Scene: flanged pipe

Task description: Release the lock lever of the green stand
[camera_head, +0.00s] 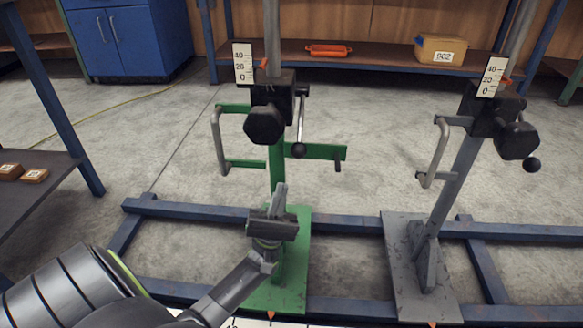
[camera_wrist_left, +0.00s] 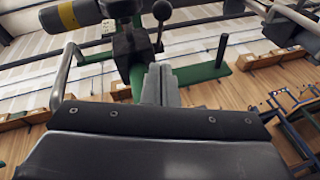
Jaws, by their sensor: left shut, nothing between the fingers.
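The green stand (camera_head: 277,175) stands upright in the middle of the head view on a green base plate. Its black clamp block carries a large dark knob (camera_head: 265,125) and a scale plate. The lock lever (camera_head: 300,122) hangs down at the block's right side and ends in a black ball. In the left wrist view the lever's ball (camera_wrist_left: 162,11) shows above the fingers. My left gripper (camera_head: 280,187) is in front of the stand's post, below the lever ball and apart from it. Its fingers (camera_wrist_left: 160,80) are shut and empty, pointing up. My right gripper is not in view.
A similar grey stand (camera_head: 452,190) is at the right, with its own lever. Blue floor rails (camera_head: 345,221) run beneath both stands. A green side arm with a peg (camera_head: 328,152) sticks out right of the lever. A shelf with an orange tray (camera_head: 329,50) is behind.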

